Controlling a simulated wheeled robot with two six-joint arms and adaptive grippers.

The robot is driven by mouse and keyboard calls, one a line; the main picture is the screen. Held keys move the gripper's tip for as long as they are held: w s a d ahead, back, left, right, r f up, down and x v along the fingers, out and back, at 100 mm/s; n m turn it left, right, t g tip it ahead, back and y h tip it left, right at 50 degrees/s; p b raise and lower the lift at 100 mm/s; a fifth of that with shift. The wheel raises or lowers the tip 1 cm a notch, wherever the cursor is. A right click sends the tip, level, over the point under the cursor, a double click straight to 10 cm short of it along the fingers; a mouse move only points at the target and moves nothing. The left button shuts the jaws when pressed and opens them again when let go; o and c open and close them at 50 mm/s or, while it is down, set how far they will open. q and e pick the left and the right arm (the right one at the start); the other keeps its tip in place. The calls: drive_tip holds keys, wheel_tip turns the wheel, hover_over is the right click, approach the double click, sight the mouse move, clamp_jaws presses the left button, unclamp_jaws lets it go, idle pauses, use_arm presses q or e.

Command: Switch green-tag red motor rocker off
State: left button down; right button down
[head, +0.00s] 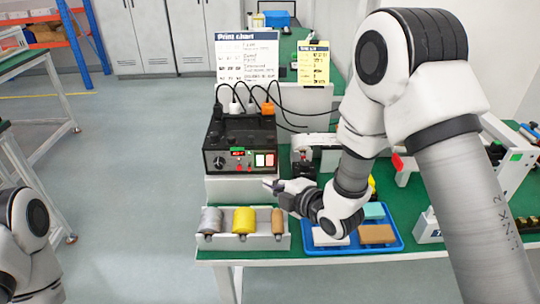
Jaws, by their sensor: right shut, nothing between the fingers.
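A black control box (240,143) stands on a white stand at the left of the green table. The left rocker (259,160) looks pale, and the right rocker (270,160) looks reddish. Their on or off positions are too small to tell. My right gripper (270,184) is shut and empty, pointing left, just below and in front of the rockers, apparently not touching them. My left arm shows at the lower left; its gripper is out of view.
A grey rack (245,242) with a grey, a yellow and a brown roll sits in front of the box. A blue tray (392,246) holds several blocks under my right arm. White equipment (510,165) stands at right.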

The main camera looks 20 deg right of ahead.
sight(263, 162)
drive_tip(key=shift+w+d+r+p, duration=0.1)
drive_tip(key=shift+w+d, duration=0.1)
drive_tip(key=shift+w, duration=0.6)
drive_tip(key=shift+w+d+r+p, duration=0.15)
drive_tip(key=shift+w+d, duration=0.1)
drive_tip(key=shift+w, duration=0.6)
drive_tip(key=shift+w+d+r+p, duration=0.1)
drive_tip(key=shift+w+d, duration=0.1)
drive_tip(key=shift+w, duration=0.6)
drive_tip(key=shift+w+d, duration=0.1)
drive_tip(key=shift+w, duration=0.25)
drive_tip(key=shift+w+d+r, duration=0.1)
drive_tip(key=shift+w, duration=0.25)
drive_tip(key=shift+s, duration=0.1)
drive_tip(key=shift+s+a+b, duration=0.25)
drive_tip(key=shift+s+b, duration=0.1)
drive_tip(key=shift+s, duration=0.3)
